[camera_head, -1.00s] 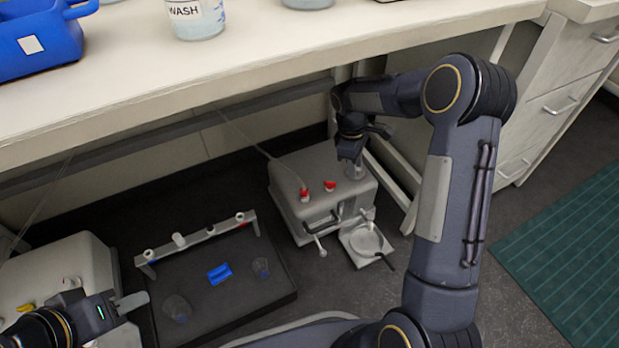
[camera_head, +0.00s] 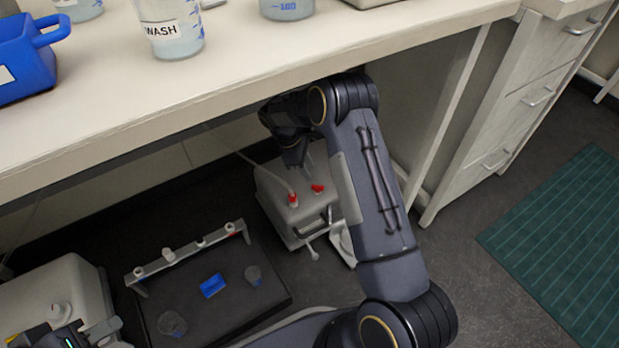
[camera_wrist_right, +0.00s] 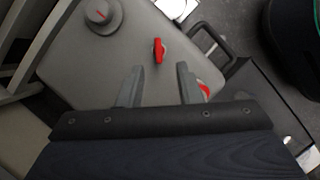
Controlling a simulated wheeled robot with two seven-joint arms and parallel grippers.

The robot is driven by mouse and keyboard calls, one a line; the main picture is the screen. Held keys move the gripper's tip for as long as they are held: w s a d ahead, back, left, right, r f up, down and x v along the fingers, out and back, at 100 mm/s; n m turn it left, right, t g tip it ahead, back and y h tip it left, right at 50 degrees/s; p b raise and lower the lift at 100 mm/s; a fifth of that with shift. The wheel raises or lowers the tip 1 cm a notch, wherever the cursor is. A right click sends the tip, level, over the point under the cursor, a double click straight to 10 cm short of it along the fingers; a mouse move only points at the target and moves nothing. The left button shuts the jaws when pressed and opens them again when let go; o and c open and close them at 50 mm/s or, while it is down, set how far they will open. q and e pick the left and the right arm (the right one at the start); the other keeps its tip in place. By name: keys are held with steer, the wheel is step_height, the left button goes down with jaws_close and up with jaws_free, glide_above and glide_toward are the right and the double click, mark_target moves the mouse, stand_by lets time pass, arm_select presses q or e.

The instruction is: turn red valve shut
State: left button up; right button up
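A grey box-shaped unit (camera_head: 275,215) stands on the floor under the bench with two red parts on top. One red valve handle (camera_head: 318,188) is on the right; the other red part (camera_head: 293,200) is left of it by a thin tube. In the right wrist view a red handle (camera_wrist_right: 159,50) lies ahead of the fingertips, and another red part (camera_wrist_right: 204,92) is partly hidden by the right-hand finger. My right gripper (camera_wrist_right: 158,75) is open and empty above the unit's top. My left gripper (camera_head: 100,328) is at the bottom left, partly cut off; its opening is unclear.
The bench (camera_head: 270,65) overhangs the unit. A round knob with a red mark (camera_wrist_right: 102,15) and a black carry handle (camera_wrist_right: 208,42) are near the valve. A dark tray (camera_head: 225,325) with a rack (camera_head: 190,247) lies left; another pale unit (camera_head: 55,290) stands at far left.

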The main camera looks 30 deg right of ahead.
mark_target(318, 186)
steer(key=b+x, duration=0.3)
steer(key=x, duration=0.5)
steer(key=shift+w+a, duration=0.1)
steer(key=shift+w, duration=0.1)
jaws_close()
